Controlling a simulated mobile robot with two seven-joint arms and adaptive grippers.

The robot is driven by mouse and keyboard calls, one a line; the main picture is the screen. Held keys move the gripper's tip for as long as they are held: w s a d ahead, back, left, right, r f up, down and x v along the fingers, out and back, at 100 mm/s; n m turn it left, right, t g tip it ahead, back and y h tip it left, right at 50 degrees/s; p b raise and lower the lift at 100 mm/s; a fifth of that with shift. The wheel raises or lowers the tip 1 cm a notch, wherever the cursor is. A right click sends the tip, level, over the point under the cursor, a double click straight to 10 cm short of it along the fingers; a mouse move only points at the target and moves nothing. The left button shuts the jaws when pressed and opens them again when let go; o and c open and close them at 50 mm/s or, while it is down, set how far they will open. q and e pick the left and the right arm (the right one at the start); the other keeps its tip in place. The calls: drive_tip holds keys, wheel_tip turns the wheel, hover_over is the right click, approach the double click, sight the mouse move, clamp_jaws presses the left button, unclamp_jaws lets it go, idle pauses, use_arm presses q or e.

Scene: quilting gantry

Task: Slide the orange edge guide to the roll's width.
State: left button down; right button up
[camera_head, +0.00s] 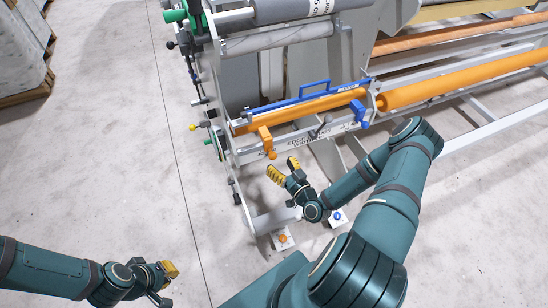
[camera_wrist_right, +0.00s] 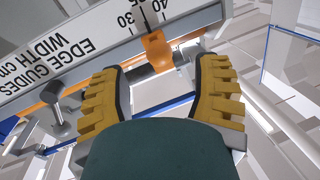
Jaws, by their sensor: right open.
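The orange edge guide (camera_head: 266,142) hangs at the left part of a pale scale bar (camera_head: 305,133). In the right wrist view the orange guide (camera_wrist_right: 155,50) sits below upside-down numbers 30 and 40. A blue edge guide (camera_head: 358,112) is at the bar's right part. An orange roll (camera_head: 310,106) lies behind the bar. My right gripper (camera_head: 284,168) is open just below the orange guide. In the right wrist view its yellow fingers (camera_wrist_right: 158,78) stand on either side of the guide's lower end, apart from it. My left gripper (camera_head: 169,278) is far off at lower left; its opening is unclear.
A dark clamp knob (camera_head: 319,128) sticks out from the bar between the guides. A blue handled bar (camera_head: 313,90) runs above the orange roll. The frame's left upright carries green and dark knobs (camera_head: 174,15).

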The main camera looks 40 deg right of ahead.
drive_tip(key=s, duration=0.6)
drive_tip(key=shift+s+a, duration=0.15)
drive_tip(key=shift+s, duration=0.2)
